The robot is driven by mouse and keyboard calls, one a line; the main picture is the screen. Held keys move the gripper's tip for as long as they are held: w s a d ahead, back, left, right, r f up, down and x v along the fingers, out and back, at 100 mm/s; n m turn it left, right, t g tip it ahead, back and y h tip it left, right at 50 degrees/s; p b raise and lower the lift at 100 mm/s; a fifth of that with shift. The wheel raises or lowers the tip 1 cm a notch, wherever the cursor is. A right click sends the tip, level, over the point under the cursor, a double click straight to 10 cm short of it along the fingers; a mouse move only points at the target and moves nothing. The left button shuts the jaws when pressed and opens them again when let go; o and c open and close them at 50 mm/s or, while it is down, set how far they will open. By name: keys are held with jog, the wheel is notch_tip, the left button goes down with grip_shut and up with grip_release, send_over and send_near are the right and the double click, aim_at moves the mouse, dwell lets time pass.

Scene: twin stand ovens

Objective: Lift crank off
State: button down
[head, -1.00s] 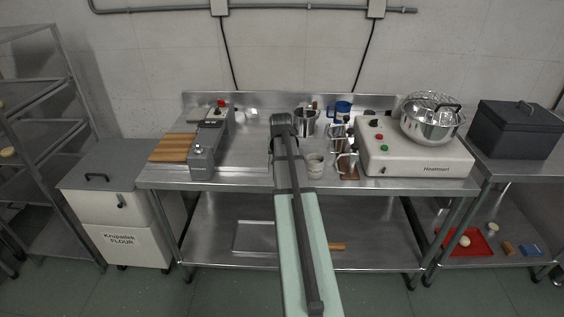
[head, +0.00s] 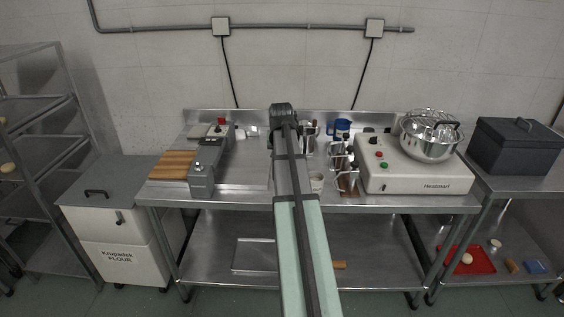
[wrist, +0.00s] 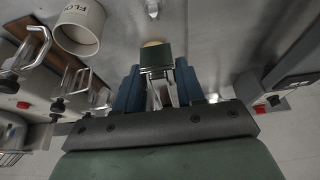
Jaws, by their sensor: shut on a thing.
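My gripper's fingertips (wrist: 158,88) show in the wrist view as two blue fingers with a piece between them. That piece, which looks like the crank (wrist: 155,58), has a dark green block, a pale rounded end and bright metal near the fingers. My gripper is shut on it. Its lower part is hidden between the fingers. In the head view my arm points away over the middle of the steel table (head: 245,178), and its dark wrist end hides the fingers and the held piece. I cannot tell whether the piece touches anything below.
The grey machine (head: 203,172) with wooden boards (head: 172,166) is left, and the white Heatmart unit (head: 415,178) right. Bare steel lies between grey machine and arm.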

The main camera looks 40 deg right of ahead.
jog(key=shift+r, duration=2.85)
